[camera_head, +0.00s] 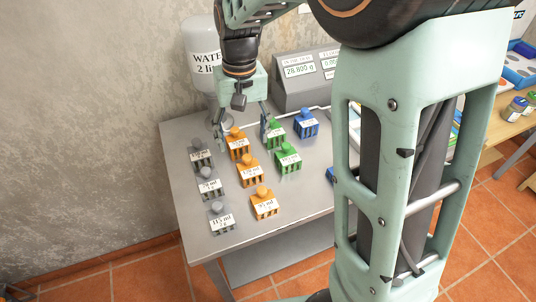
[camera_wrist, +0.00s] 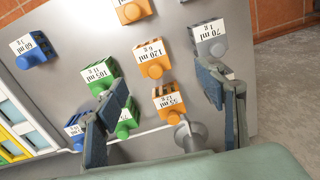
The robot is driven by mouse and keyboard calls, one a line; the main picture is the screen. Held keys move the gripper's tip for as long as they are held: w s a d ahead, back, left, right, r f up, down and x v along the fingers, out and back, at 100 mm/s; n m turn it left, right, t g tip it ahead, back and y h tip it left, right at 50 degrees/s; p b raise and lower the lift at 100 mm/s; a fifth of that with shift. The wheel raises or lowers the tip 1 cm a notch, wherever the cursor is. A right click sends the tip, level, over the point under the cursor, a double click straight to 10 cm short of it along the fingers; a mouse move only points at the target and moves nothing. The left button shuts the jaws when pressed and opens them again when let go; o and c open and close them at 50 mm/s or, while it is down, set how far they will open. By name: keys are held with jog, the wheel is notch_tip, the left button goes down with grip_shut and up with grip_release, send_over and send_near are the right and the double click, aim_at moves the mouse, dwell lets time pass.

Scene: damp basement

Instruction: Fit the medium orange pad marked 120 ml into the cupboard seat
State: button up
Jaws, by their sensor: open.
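The orange pad marked 120 ml (camera_head: 249,172) stands on the grey table, in the middle of a row of three orange pads; its label reads clearly in the wrist view (camera_wrist: 152,58). My gripper (camera_head: 242,128) is open and empty, with its fingers at either side of the rear orange pad (camera_head: 237,143). In the wrist view my open fingers (camera_wrist: 155,102) spread around that rear pad, marked 55 ml (camera_wrist: 168,103), and the 120 ml pad lies just beyond them. I cannot make out the cupboard seat with certainty.
Grey pads (camera_head: 209,187) stand left of the orange row, green pads (camera_head: 288,159) and a blue pad (camera_head: 306,124) right. A water dispenser (camera_head: 203,65) and grey scale box (camera_head: 300,90) stand behind. A frame with coloured compartments (camera_wrist: 22,118) lies at the wrist view's left.

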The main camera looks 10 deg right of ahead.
aim_at(248, 158)
jog(key=shift+w+d+f+n, duration=0.1)
jog(key=shift+w+d+n, duration=0.35)
jog(key=shift+w, duration=0.1)
jog(key=shift+w+d+f, duration=0.2)
jog(key=shift+w+d, duration=0.05)
notch_tip(248, 158, down, 5)
jog(key=shift+r, duration=0.15)
jog(key=shift+a+f, duration=0.15)
jog(key=shift+f, duration=1.3)
jog(key=shift+a+f, duration=0.1)
jog(key=shift+f, duration=1.3)
jog(key=c, duration=1.2)
